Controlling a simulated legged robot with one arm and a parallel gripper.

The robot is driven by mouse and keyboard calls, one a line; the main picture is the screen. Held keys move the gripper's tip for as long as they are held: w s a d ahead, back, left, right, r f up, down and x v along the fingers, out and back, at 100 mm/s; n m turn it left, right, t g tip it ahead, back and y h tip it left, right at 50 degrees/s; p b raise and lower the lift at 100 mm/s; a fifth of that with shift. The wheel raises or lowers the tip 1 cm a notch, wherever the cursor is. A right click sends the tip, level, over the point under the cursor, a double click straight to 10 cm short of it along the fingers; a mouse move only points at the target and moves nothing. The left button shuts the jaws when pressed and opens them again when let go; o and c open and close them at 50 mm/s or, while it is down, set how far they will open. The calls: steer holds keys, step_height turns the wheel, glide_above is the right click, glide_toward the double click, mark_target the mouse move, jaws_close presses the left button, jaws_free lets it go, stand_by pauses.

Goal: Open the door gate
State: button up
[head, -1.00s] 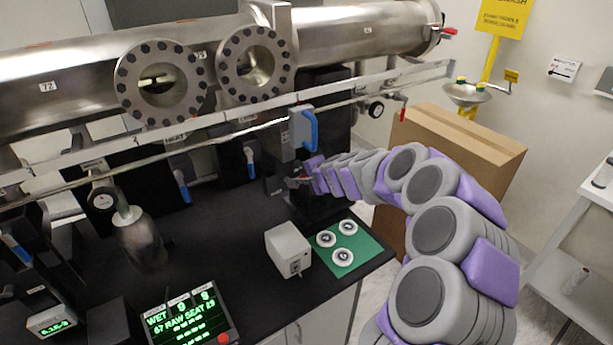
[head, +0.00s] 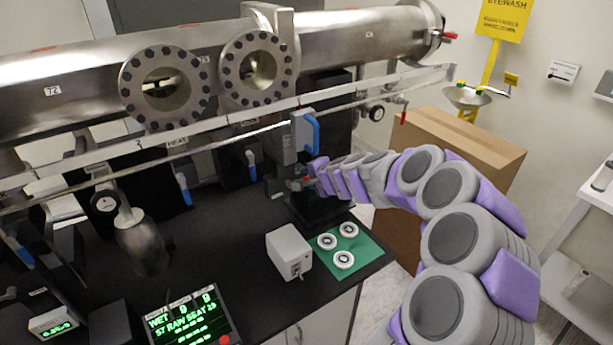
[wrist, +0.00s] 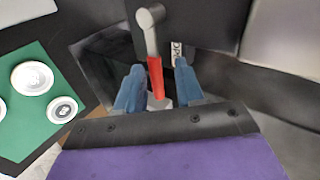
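A grey lever with a red grip (wrist: 156,78) stands up in the wrist view, beside a small white label with partly hidden dark letters (wrist: 176,52). My gripper (wrist: 158,86) has its two blue fingers apart, one on each side of the red grip, with gaps showing; I cannot tell whether either touches it. In the head view my gripper (head: 304,184) is at the dark base below the grey block with the blue handle (head: 312,132). A small bit of red shows there, and the lever is mostly hidden. I cannot tell which part is the door gate.
A green mat (head: 350,248) with white discs and a grey box (head: 289,252) lie near the counter's front right corner. A steel tube (head: 340,35) and rails run above. A cardboard box (head: 450,150) stands right, behind my arm.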

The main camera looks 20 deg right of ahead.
steer(key=p+v, duration=0.3)
steer(key=v, duration=1.2)
steer(key=shift+s, duration=0.1)
steer(key=s+a+n+g+y, duration=0.4)
steer(key=s+a+n, duration=0.5)
steer(key=s+a, duration=0.6)
steer(key=s+d+f+n+g+h, duration=0.1)
steer(key=s+d+g+h, duration=0.1)
steer(key=s, duration=0.6)
steer(key=s+d+f+n+g+h, duration=0.2)
steer(key=s+g, duration=0.1)
steer(key=s, duration=0.5)
steer(key=s+d+f+n+g+h, duration=0.1)
steer(key=s+d+g+h, duration=0.1)
steer(key=s, duration=0.7)
steer(key=shift+f+n+g+h, duration=0.2)
steer(key=shift+n+g+h, duration=0.2)
steer(key=shift+g, duration=0.4)
steer(key=shift+a, duration=0.2)
